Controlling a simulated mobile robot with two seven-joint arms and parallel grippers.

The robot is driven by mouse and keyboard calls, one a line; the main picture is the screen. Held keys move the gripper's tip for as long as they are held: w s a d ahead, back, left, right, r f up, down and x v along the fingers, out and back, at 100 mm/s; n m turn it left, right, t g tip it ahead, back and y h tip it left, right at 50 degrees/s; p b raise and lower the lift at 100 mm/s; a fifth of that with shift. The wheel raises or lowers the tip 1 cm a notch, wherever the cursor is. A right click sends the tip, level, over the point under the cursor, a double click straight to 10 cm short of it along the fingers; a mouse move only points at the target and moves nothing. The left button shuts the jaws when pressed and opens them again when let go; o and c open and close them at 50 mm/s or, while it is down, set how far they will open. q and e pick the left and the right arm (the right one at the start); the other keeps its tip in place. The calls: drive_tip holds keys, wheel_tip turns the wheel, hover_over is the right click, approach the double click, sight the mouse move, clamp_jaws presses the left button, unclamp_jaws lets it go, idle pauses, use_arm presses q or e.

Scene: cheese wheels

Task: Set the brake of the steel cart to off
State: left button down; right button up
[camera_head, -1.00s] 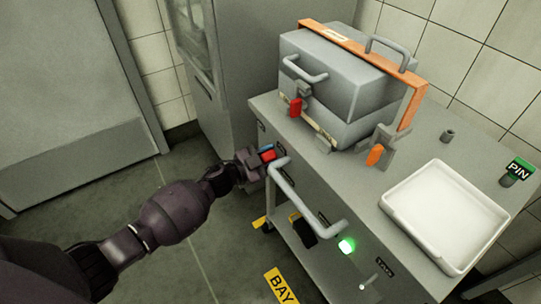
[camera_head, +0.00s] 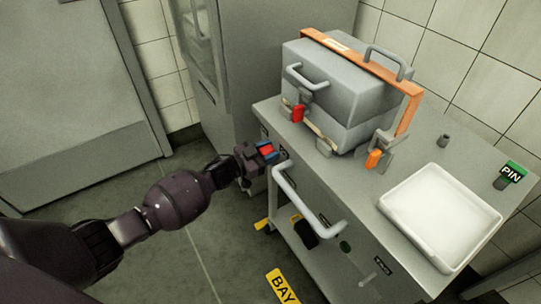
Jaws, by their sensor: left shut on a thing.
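The steel cart (camera_head: 355,222) stands at the right, with a long grey handle (camera_head: 300,199) on its front. My left gripper (camera_head: 265,149) is at the cart's left front corner, beyond the handle's upper end. It is shut on a small red piece (camera_head: 266,149), which shows between its blue fingertips. The fingers hide most of this piece, and I cannot tell whether it is the brake lever. A dark green round lamp (camera_head: 345,246) sits on the cart's front, unlit. My right gripper is not in view.
A grey case (camera_head: 347,85) with an orange strap (camera_head: 355,52) and a red latch (camera_head: 298,113) stands on the cart. A white tray (camera_head: 440,214) and a PIN tag (camera_head: 512,173) are to its right. A yellow BAY sign (camera_head: 282,287) lies low. The floor at left is clear.

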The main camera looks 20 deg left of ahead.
sight(267, 139)
use_arm(q)
drive_tip(key=shift+w+a+r+n, duration=0.15)
drive_tip(key=shift+w+a+n, duration=0.4)
drive_tip(key=shift+n, duration=0.45)
drive_tip(key=shift+w+a+n, duration=0.3)
drive_tip(key=shift+a+n, duration=0.3)
drive_tip(key=shift+n, duration=0.3)
drive_tip(key=a+n, duration=0.1)
drive_tip(key=w+a+f+n+b, duration=0.1)
drive_tip(key=shift+w+f+n, duration=0.1)
drive_tip(key=shift+w+n, duration=0.1)
drive_tip(key=shift+n, duration=0.2)
drive_tip(key=shift+w+a+f, duration=0.1)
drive_tip(key=shift+a, duration=0.1)
drive_tip(key=c, duration=0.7)
unclamp_jaws()
drive_tip(key=shift+f, duration=0.1)
